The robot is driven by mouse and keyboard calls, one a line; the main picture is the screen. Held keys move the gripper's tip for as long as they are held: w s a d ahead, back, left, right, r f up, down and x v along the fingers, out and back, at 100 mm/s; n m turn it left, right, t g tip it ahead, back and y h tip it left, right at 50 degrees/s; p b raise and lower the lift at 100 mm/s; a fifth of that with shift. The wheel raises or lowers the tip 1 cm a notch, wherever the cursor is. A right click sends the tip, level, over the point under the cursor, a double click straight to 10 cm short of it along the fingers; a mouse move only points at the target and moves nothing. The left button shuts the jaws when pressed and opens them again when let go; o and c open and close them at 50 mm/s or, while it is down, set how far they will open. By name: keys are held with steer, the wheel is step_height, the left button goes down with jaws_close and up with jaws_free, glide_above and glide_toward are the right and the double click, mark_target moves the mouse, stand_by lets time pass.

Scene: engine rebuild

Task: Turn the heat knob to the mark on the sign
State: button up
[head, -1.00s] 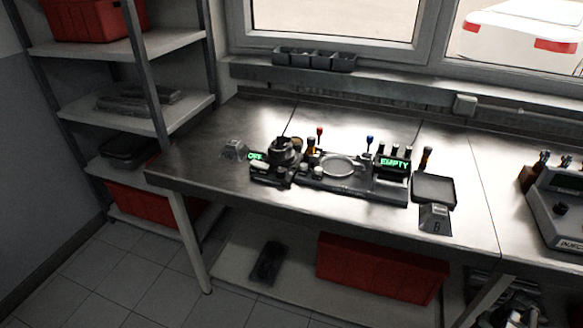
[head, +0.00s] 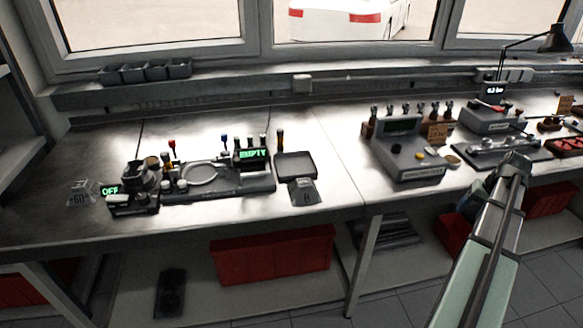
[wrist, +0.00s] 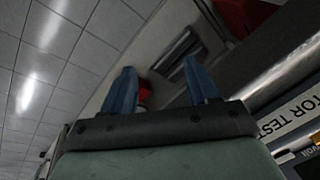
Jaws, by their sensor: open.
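The small sign (head: 82,194) stands at the left end of the bench and appears to read 60, with a mark before it that I cannot make out. Beside it is the heater unit (head: 133,203), with a dark round top and a green display (head: 111,190) reading OFF. The heat knob is too small to tell apart on this unit. My gripper (wrist: 158,70) shows in the wrist view with two blue fingers spread apart and nothing between them. My arm is at the right in the head view, far from the heater.
A dark fixture (head: 225,187) with a ring and a display reading EMPTY adjoins the heater. A dark tray (head: 296,166) and another sign (head: 304,192) are right of it. The grey tester (head: 407,158) stands nearer my arm. Bench between tray and tester is clear.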

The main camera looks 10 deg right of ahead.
steer(key=w+a+r+n+t+y, duration=0.1)
steer(key=w+a+r+n, duration=0.1)
steer(key=w+a+r, duration=0.4)
steer(key=w+a+r+n+t+y, duration=0.1)
steer(key=w+a+r+t, duration=0.15)
steer(key=a+r, duration=0.45)
steer(key=w+a+r+n+g+y, duration=0.1)
steer(key=w+a+n, duration=0.1)
steer(key=w+a, duration=0.5)
steer(key=w+a+r+n, duration=0.2)
steer(key=a+n, duration=0.1)
steer(key=a, duration=0.8)
steer(key=w+a+r+n+g+y, duration=0.1)
steer(key=w+a+n, duration=0.1)
steer(key=w+a, duration=0.45)
steer(key=n+g, duration=0.3)
steer(key=n, duration=1)
glide_toward(142, 196)
steer(key=shift+h, duration=0.3)
steer(key=x, duration=0.8)
steer(key=shift+a+f, duration=0.2)
steer(key=shift+a, duration=0.15)
